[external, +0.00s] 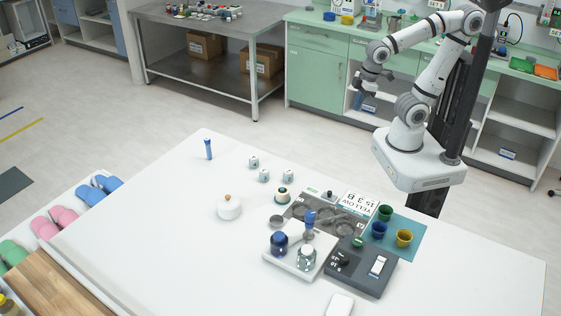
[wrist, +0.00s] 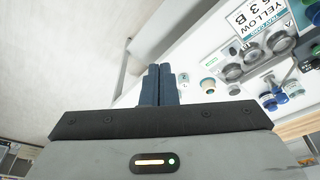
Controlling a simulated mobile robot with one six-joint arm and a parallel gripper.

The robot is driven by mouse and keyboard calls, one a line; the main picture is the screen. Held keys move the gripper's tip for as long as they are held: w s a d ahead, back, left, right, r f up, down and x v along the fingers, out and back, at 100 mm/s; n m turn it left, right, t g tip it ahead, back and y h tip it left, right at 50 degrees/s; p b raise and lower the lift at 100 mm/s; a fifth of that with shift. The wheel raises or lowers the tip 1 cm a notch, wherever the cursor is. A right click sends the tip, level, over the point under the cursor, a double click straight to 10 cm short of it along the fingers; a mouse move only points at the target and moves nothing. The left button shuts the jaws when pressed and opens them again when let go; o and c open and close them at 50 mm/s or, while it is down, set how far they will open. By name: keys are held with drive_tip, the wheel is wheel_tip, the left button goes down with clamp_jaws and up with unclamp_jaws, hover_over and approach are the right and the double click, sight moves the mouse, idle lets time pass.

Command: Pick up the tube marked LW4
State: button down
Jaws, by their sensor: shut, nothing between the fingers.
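No marking LW4 is legible in either view. A slim blue tube (external: 208,149) stands upright and alone near the far left of the white table. Another blue-topped upright piece (external: 310,218) stands by the white tray. Three small white pieces with dark marks (external: 264,175) stand mid-table, too small to read. My gripper (external: 363,92) is raised beyond the table's far edge, away from all of these. In the wrist view my gripper's dark fingers (wrist: 157,85) are together with nothing between them.
A white tray (external: 273,259) holds blue and clear jars. Nearby are a dark device (external: 350,276), a grey board (external: 300,211) with round recesses, a sign reading YELLOW (external: 358,204), and coloured cups on a teal mat (external: 412,221). A white lidded pot (external: 229,208) stands mid-table. The table's left part is clear.

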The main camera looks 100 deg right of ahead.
drive_tip(key=c, duration=2.1)
unclamp_jaws()
drive_tip(key=o, duration=1)
